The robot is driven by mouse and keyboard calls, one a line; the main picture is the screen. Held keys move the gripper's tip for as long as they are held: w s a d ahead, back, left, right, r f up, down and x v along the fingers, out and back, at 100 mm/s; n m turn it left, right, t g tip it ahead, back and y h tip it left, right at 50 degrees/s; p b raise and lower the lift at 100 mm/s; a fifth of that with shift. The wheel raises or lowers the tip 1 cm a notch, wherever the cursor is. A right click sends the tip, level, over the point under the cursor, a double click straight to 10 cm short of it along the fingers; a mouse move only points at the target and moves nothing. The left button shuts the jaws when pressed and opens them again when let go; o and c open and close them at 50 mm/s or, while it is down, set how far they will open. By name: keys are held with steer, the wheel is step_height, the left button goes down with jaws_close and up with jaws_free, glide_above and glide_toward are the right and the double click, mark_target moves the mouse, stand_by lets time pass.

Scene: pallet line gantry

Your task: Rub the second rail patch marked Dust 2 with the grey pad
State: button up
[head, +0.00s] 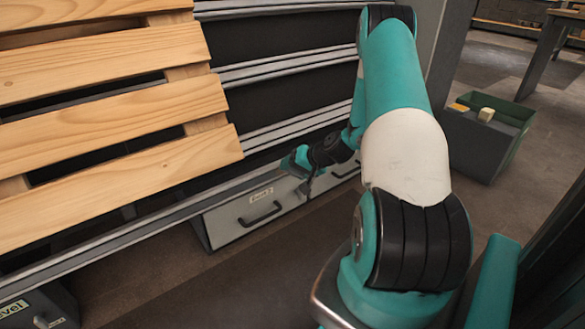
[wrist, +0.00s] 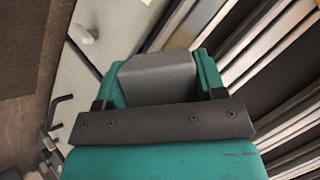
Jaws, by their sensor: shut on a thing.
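My gripper (head: 299,161) is at the front rail (head: 130,232) of the line, above a grey drawer front. In the wrist view my gripper (wrist: 158,68) is shut on the grey pad (wrist: 158,80), a dark grey block between its two teal fingers. The pad's far end points towards the metal rail (wrist: 185,22). I cannot tell whether it touches the rail. No patch marked Dust 2 can be made out in either view; the arm and gripper hide part of the rail.
A wooden slatted pallet (head: 110,110) lies on the line at the left. Below the rail, a grey drawer front (head: 225,222) carries a black handle (head: 262,213) and a small blurred label. A dark green bin (head: 490,135) with yellowish blocks stands on the floor at the right.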

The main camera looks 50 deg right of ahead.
steer(key=shift+s+a+r+p, duration=0.2)
steer(key=shift+s+r+p, duration=0.2)
steer(key=shift+s, duration=0.3)
steer(key=shift+s+a+r+p, duration=0.25)
steer(key=shift+s+r, duration=0.15)
steer(key=shift+s, duration=0.35)
steer(key=shift+s+a+r+p, duration=0.15)
steer(key=shift+s+r+p, duration=0.25)
steer(key=shift+s, duration=0.3)
steer(key=shift+s+a+r+p, duration=0.15)
steer(key=shift+s+r+p, duration=0.2)
steer(key=shift+s, duration=0.3)
steer(key=shift+s+a+r+p, duration=0.15)
steer(key=shift+s+r+p, duration=0.2)
steer(key=shift+s, duration=0.25)
